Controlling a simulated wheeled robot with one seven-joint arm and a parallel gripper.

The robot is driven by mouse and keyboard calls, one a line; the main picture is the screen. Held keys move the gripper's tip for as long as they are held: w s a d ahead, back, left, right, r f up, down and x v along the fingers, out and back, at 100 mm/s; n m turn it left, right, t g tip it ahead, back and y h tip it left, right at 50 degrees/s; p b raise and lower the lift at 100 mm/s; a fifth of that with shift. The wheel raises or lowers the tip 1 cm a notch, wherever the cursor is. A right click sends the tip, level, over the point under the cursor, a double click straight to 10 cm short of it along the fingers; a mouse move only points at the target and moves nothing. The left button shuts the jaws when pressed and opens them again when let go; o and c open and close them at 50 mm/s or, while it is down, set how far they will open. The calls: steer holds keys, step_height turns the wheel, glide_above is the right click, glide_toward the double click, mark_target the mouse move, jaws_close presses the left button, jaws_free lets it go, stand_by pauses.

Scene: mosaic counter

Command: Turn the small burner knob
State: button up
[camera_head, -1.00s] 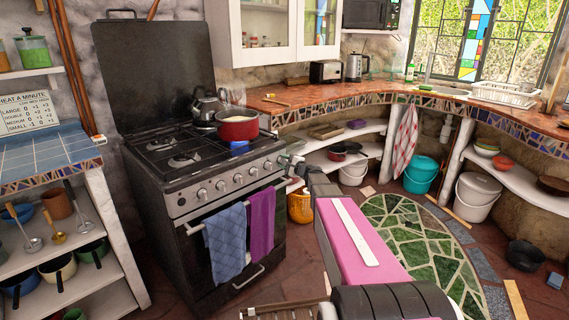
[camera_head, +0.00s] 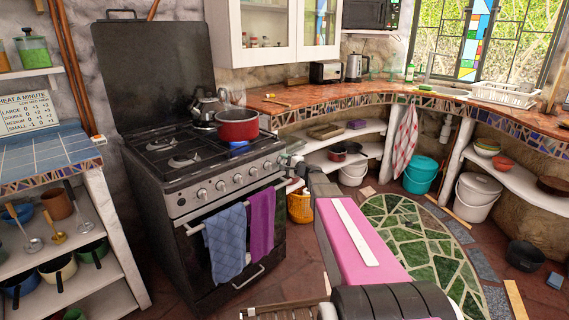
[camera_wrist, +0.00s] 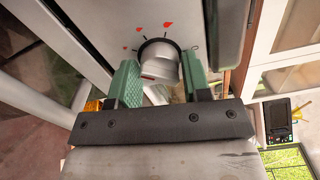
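The burner knob (camera_wrist: 160,62) is a pale round knob in a dark ring on the stove's front panel, with red flame marks around it. In the wrist view my gripper (camera_wrist: 160,80) has its two green fingers on either side of this knob. The fingers look very close to its sides, but I cannot tell whether they press on it. In the head view my arm reaches the right end of the stove's front (camera_head: 232,180), where my gripper (camera_head: 290,163) is small and partly hidden. Several other knobs (camera_head: 202,194) run along the panel to the left.
A red pot (camera_head: 237,125) and a kettle (camera_head: 205,107) stand on the stove top. Blue (camera_head: 226,242) and purple (camera_head: 261,222) towels hang on the oven handle below the knobs. The mosaic counter (camera_head: 335,98) is to the right.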

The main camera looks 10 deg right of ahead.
steer(key=shift+o, duration=1.1)
steer(key=v, duration=1)
steer(key=shift+s+d, duration=0.2)
steer(key=shift+s, duration=0.15)
steer(key=s+a+f+n+g+h, duration=0.2)
steer(key=s+a+f+n+g, duration=0.75)
steer(key=s, duration=0.45)
steer(key=s+d+f+n+g+h, duration=0.1)
steer(key=s+f+g+h, duration=0.1)
steer(key=s, duration=0.5)
steer(key=s+d+f+n+g+h, duration=0.2)
steer(key=s+f+g+h, duration=0.1)
steer(key=s+f+h, duration=0.2)
steer(key=s+h, duration=0.1)
steer(key=s, duration=0.1)
steer(key=shift+s+h, duration=0.3)
steer(key=shift+s, duration=0.1)
